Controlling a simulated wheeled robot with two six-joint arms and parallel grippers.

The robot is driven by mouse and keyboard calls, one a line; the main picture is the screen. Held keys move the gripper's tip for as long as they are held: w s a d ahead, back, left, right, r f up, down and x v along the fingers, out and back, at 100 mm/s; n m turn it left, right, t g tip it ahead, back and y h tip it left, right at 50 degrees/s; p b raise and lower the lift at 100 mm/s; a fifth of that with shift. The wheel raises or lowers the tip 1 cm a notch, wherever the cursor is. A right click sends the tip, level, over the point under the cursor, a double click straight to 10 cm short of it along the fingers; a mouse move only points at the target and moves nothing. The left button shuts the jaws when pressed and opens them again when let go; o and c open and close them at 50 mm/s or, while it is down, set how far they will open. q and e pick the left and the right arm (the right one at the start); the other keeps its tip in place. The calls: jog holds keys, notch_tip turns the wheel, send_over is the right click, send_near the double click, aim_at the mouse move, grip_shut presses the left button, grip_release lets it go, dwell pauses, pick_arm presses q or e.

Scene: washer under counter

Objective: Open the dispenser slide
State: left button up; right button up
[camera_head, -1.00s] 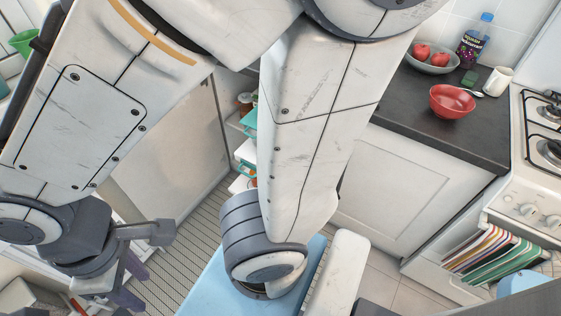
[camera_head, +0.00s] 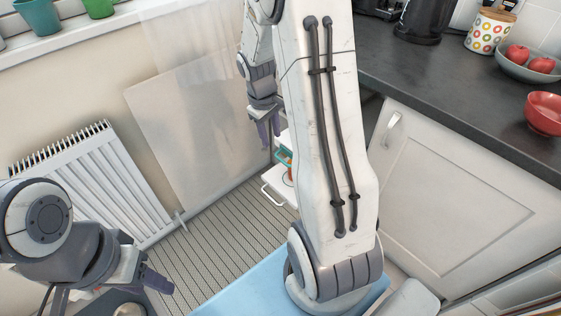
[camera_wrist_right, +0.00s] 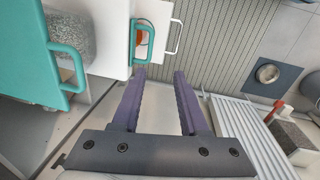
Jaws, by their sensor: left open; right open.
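White pull-out shelves or drawers show beside the counter. A white one with a white bar handle (camera_head: 271,197) sticks out in the head view, partly hidden by my right arm. The right wrist view shows a large teal handle (camera_wrist_right: 68,62) at the left, a smaller teal handle (camera_wrist_right: 146,42) and a white handle (camera_wrist_right: 175,38) beyond. I cannot tell which is the dispenser slide. My right gripper (camera_head: 265,132) hangs above and behind the white handle; in its wrist view its purple fingers (camera_wrist_right: 160,88) are apart and empty. My left gripper (camera_head: 148,285) is low at the left, away from the shelves.
A radiator (camera_head: 88,185) stands against the left wall, beside a pale leaning panel (camera_head: 190,125). The dark counter (camera_head: 440,85) and a white cabinet door (camera_head: 455,200) lie to the right. Ribbed matting (camera_head: 215,240) covers the open floor. A red bowl (camera_head: 543,112) sits on the counter.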

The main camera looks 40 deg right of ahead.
aim_at(282, 161)
jog(key=d+f, duration=0.1)
jog(key=f, duration=0.3)
jog(key=d+f+b, duration=0.1)
jog(key=f, duration=0.2)
jog(key=d+f+b, duration=0.1)
jog(key=d+f, duration=0.1)
jog(key=f, duration=0.2)
jog(key=shift+f, duration=0.3)
grip_shut()
dwell(1.0)
